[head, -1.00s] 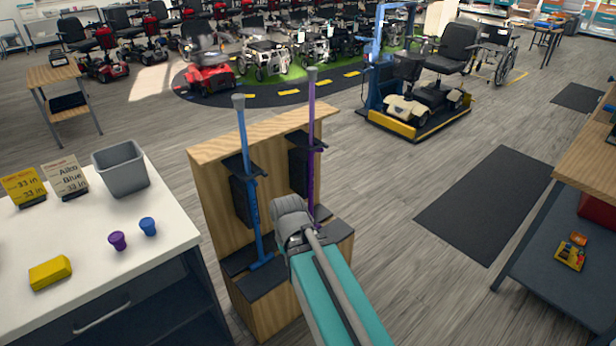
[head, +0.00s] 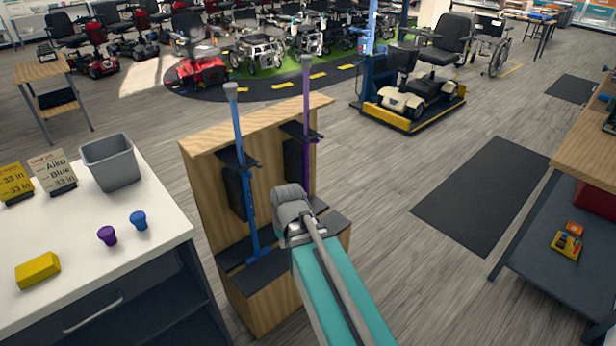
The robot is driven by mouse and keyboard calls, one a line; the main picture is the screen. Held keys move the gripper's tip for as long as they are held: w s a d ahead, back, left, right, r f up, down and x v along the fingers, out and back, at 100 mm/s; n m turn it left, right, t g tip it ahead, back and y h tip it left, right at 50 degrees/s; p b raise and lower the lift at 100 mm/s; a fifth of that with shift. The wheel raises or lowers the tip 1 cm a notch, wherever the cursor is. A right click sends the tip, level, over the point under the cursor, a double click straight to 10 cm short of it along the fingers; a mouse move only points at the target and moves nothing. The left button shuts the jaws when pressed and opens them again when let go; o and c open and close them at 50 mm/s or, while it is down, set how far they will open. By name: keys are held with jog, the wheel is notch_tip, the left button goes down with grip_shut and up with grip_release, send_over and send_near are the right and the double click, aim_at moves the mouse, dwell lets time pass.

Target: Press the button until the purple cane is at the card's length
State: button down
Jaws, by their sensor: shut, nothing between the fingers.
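The purple cane (head: 306,110) stands upright in the right bay of a wooden stand (head: 206,185), its grey handle at the top. My gripper (head: 288,192) is shut and empty, in front of the lower part of the purple cane and hiding it. I cannot tell whether it touches the shaft. No button on the purple cane can be made out. The blue cane (head: 241,140) stands in the left bay. A beige card (head: 53,172) reads "Aiko Blue 33 in". A yellow card (head: 14,183), partly cut off at the left edge, shows "33 in"; its name is unreadable.
The white counter (head: 110,270) holds a grey bin (head: 112,163), a purple cup-like piece (head: 107,236), a blue one (head: 139,221) and a yellow block (head: 38,270). A shelf table (head: 580,165) stands at right. Floor with a dark mat (head: 480,195) lies between.

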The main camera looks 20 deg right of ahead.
jog(key=w+d+f+m+t+b, duration=0.1)
jog(key=w+d+f+t+b, duration=0.15)
jog(key=w+f+b, duration=0.35)
jog(key=w+d+f+m+t+b, duration=0.1)
jog(key=w+f+t+b, duration=0.2)
jog(key=w, duration=0.6)
jog(key=m+t+h+b, duration=0.4)
jog(key=t+b, duration=0.5)
jog(key=b, duration=0.8)
send_near(309, 171)
jog(key=s+a+f+m, duration=0.1)
jog(key=s+a, duration=0.2)
jog(key=a, duration=0.1)
jog(key=w+d+m+t+h+b, duration=0.1)
jog(key=d+m+h+b, duration=0.3)
jog(key=d, duration=0.6)
jog(key=f+t+b, duration=0.1)
jog(key=b, duration=0.1)
jog(key=shift+m+h+b, duration=0.3)
jog(key=shift+m, duration=0.1)
jog(key=shift+w, duration=0.2)
jog(key=w+a, duration=0.3)
jog(key=w, duration=0.5)
jog(key=shift+w, duration=0.15)
jog(key=shift+w+a, duration=0.15)
jog(key=shift+w, duration=0.1)
